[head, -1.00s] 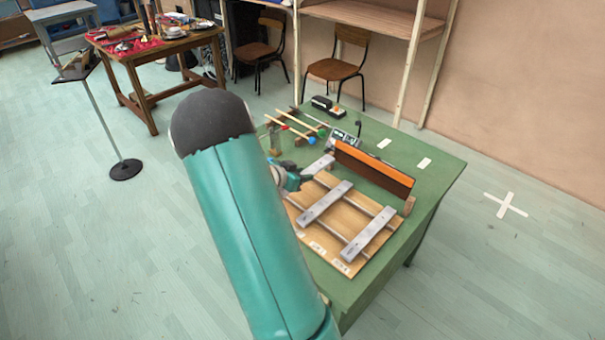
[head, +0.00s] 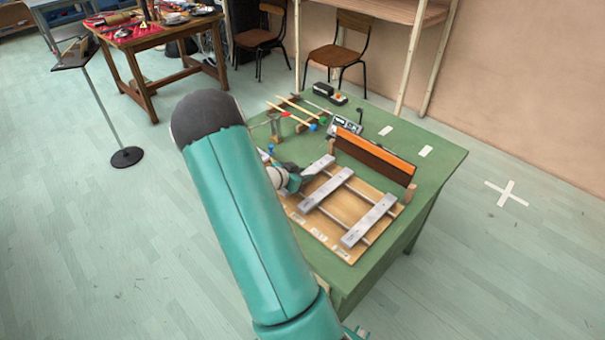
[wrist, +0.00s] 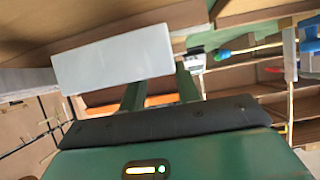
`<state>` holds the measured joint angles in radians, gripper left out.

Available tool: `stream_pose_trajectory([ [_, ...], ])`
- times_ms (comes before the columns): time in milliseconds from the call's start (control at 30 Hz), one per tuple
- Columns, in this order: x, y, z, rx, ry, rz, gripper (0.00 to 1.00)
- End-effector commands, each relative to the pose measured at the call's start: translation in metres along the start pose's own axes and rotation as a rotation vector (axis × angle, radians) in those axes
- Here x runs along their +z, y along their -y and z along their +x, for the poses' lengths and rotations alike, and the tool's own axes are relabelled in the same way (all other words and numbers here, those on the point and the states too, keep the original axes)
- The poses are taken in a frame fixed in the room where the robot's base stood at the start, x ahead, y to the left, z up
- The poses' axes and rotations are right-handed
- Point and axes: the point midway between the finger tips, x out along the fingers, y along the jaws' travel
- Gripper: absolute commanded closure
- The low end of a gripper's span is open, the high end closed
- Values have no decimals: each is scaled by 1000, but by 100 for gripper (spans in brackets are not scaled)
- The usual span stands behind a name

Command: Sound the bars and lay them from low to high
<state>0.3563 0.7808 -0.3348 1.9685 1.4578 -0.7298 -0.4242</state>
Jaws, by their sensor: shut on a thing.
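My gripper (head: 303,179) is shut on a pale grey metal bar (head: 319,166), over the far left end of the wooden board (head: 336,246). The held bar (wrist: 112,58) also shows large in the wrist view, across my two fingers. I cannot tell whether it touches the rails. Two more grey bars lie across the rails on the board: a middle bar (head: 327,189) and a near right bar (head: 368,221). Small white labels (head: 318,234) line the board's front edge. Mallets (head: 293,112) with coloured heads lie at the table's back left.
A long orange-topped dark rack (head: 372,158) stands just behind the board. A small grey device (head: 345,124) and a black case (head: 326,93) are farther back on the green table (head: 437,168). My arm covers the table's left side. Chairs (head: 340,50) stand beyond.

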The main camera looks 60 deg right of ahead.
Motion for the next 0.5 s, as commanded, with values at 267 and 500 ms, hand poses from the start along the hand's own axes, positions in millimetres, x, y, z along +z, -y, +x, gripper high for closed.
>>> stream_pose_trajectory([
  [267, 2, 0, 1, 0, -1, 0, 96],
  [500, 6, 0, 3, -1, -1, 1, 96],
])
